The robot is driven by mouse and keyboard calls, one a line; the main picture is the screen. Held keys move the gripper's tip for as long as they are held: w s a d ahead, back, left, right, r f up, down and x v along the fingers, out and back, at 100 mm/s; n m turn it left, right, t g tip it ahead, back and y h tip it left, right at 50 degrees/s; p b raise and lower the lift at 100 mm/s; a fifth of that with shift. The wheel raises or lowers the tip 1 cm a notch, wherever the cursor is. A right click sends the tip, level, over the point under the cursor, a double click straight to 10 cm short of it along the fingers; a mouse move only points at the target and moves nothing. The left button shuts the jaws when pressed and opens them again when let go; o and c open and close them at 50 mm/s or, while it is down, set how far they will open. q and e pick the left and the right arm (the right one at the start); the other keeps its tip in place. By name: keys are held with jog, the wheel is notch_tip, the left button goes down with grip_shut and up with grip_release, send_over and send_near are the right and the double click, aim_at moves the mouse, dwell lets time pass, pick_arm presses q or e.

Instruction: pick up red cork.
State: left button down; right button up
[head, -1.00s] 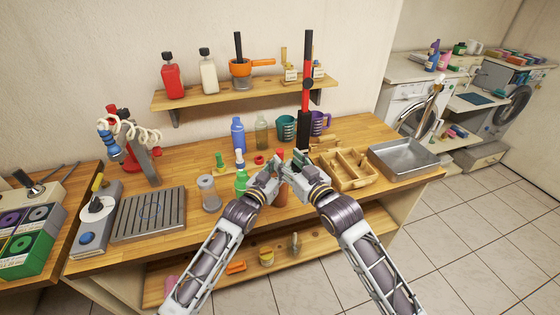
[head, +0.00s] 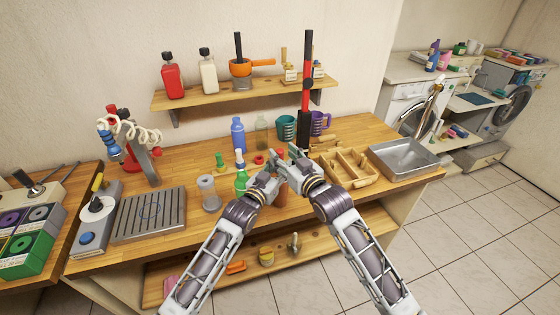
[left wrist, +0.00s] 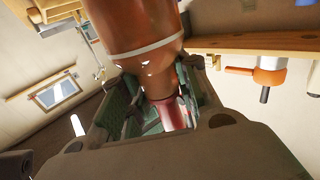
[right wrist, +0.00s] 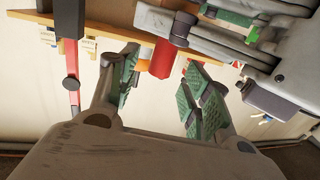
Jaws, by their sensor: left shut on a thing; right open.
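A brown bottle (head: 281,199) stands upright at the front of the workbench, its upper part mostly hidden by my grippers in the head view. My left gripper (head: 273,172) is shut on the bottle's neck; the bottle body (left wrist: 140,28) fills the top of the left wrist view. The red cork (right wrist: 163,59) shows in the right wrist view between the finger lines of my right gripper (right wrist: 160,86), which is open with clear space beside the cork. A reddish end of it also shows past the left fingers (left wrist: 172,112).
A wooden divided tray (head: 349,183) and a metal pan (head: 404,170) lie to the right. A black-and-red upright post (head: 305,100) rises behind.

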aim_at(282, 153)
jog(key=shift+x, duration=1.5)
jog(key=shift+c, duration=0.5)
jog(key=c, duration=0.9)
